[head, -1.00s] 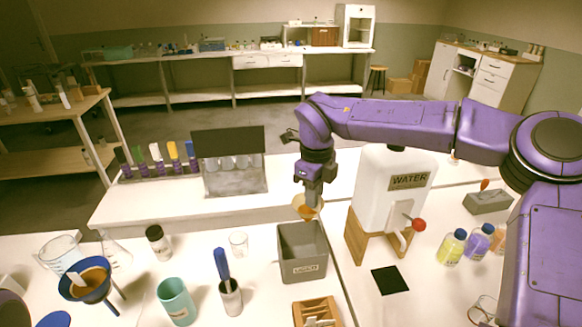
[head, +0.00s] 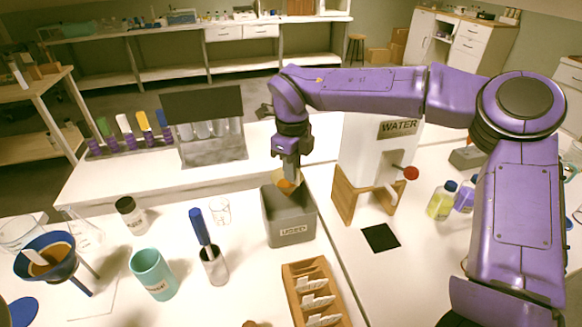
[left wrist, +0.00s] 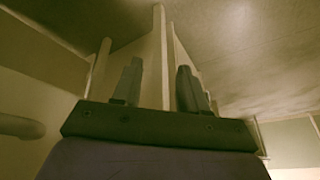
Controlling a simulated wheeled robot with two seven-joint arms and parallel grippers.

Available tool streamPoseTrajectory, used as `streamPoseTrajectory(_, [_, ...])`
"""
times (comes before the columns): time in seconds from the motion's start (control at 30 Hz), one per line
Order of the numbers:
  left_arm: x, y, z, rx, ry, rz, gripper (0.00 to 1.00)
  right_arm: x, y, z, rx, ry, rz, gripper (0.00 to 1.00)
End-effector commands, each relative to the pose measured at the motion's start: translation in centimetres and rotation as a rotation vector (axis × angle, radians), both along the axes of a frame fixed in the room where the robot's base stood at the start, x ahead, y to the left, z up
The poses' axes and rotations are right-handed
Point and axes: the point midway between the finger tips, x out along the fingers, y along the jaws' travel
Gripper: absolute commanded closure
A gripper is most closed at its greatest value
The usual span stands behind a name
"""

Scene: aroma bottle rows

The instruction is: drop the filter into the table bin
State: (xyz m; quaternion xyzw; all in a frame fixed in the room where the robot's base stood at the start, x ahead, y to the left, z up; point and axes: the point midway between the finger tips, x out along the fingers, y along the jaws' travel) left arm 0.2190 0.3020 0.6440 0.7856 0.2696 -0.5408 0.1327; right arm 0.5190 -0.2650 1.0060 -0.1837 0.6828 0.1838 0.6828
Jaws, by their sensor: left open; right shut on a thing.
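The grey table bin (head: 290,230) is an open box with a label on its front, standing on the white table in the head view. The filter (head: 287,186) is a small tan and orange piece at the bin's mouth. My right gripper (head: 290,177) is shut on the filter and points down over the bin's back part. The filter's lower part is partly hidden, so I cannot tell how deep it sits. My left gripper (left wrist: 158,82) is open and empty in the left wrist view, and it is out of the head view.
The white water tank (head: 375,150) on its wooden stand is right of the bin. A wooden box (head: 292,290) with dividers lies in front. Left are a teal cup (head: 152,273), a metal cup with a blue-handled tool (head: 214,267), a small glass (head: 220,211) and a blue funnel (head: 45,258).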

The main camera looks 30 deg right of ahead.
Motion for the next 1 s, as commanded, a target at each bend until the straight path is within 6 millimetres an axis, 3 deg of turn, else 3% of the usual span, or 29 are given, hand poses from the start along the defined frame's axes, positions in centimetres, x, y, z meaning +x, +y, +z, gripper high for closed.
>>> streamPoseTrajectory(0.6, [0.0,0.0,-3.9,0.000,0.000,0.000,0.57,0.0,0.0,-7.4,0.000,0.000,0.000,1.00])
streamPoseTrajectory(1.0, [0.0,0.0,-4.3,0.000,0.000,0.000,0.57,0.0,0.0,-8.5,0.000,0.000,0.001,1.00])
